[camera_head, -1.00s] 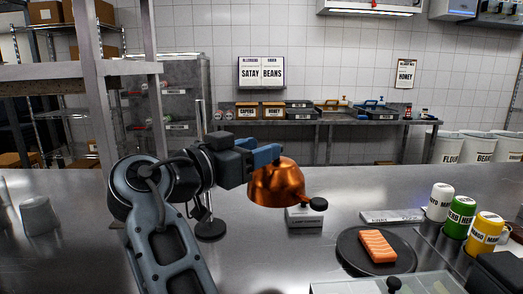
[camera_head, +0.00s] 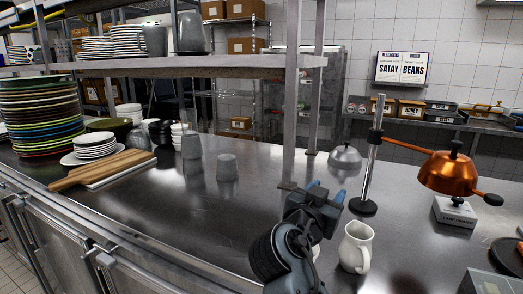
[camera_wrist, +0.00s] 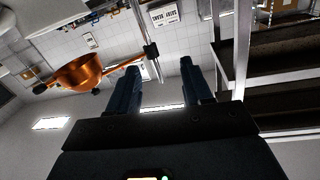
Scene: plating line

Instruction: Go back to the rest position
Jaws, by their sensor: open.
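My gripper (camera_head: 325,194) is in the lower middle of the head view, above the steel counter (camera_head: 190,215). Its two blue fingers are apart and nothing is between them. In the wrist view my gripper (camera_wrist: 160,88) points toward the back wall, with a gap between its fingers. A white pitcher (camera_head: 355,247) stands on the counter just right of my gripper, apart from it. What lies directly behind my arm is hidden.
A copper heat lamp (camera_head: 449,174) hangs at right on a post (camera_head: 372,160). A shelf upright (camera_head: 291,120) rises behind my gripper. Plate stacks (camera_head: 40,115), a wooden board (camera_head: 105,168) and grey cups (camera_head: 227,168) stand at left. The counter's front left is clear.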

